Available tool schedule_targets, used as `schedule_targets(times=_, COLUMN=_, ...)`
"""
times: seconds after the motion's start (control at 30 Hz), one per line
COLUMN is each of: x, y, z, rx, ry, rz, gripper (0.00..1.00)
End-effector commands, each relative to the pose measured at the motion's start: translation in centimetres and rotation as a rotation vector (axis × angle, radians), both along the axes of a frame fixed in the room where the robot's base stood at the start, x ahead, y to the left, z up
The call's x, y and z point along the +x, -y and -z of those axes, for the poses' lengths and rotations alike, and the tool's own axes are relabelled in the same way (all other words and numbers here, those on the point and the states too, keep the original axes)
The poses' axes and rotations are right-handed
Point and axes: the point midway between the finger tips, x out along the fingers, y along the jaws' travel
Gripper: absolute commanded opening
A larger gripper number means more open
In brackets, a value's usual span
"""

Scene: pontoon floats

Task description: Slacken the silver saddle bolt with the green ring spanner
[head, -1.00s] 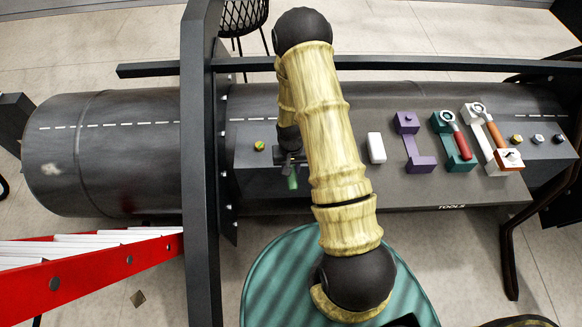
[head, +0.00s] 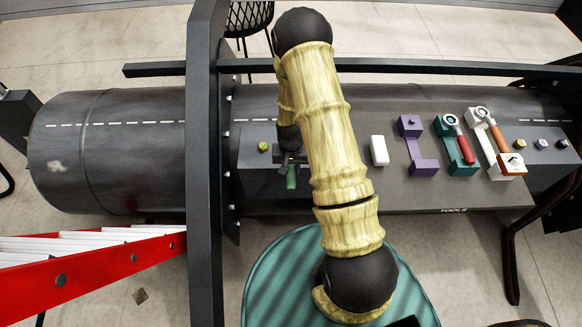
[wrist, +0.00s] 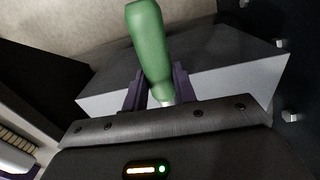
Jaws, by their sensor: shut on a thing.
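My gripper (wrist: 157,92) is shut on the green ring spanner, whose green handle (wrist: 150,45) rises between the two dark fingers in the wrist view. In the head view the green handle (head: 291,177) hangs below my gripper (head: 291,159), over the grey block on the left part of the pipe. The spanner's ring end is hidden in both views. A yellow-green bolt head (head: 263,146) stands left of my gripper on that block. My arm covers the block's right part. No silver bolt can be made out there, so I cannot tell whether the ring is on one.
A white block (head: 379,150), an empty-looking purple holder (head: 416,150), a red-handled spanner (head: 463,146) and an orange-handled spanner (head: 497,136) sit on the tool panel. Several small bolts (head: 541,144) stand far right. A dark upright frame (head: 201,180) rises left of my gripper.

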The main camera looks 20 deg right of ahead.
Motion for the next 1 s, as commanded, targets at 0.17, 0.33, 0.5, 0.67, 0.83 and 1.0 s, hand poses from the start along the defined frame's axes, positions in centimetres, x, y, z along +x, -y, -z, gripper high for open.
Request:
schedule_targets(times=0.17, x=0.0, y=0.0, z=-1.0, rx=0.0, ry=0.001, rz=0.0, gripper=0.0)
schedule_targets(times=0.33, x=0.0, y=0.0, z=-1.6, rx=0.0, ry=0.001, rz=-0.001, gripper=0.0)
schedule_targets(times=0.5, x=0.0, y=0.0, z=-2.3, rx=0.0, ry=0.001, rz=-0.001, gripper=0.0)
schedule_targets(times=0.67, x=0.0, y=0.0, z=-3.0, rx=0.0, ry=0.001, rz=-0.001, gripper=0.0)
schedule_targets(times=0.83, x=0.0, y=0.0, z=-3.6, rx=0.0, ry=0.001, rz=-0.001, gripper=0.0)
schedule_targets(times=1.0, x=0.0, y=0.0, z=-3.9, rx=0.0, ry=0.0, rz=-0.001, gripper=0.0)
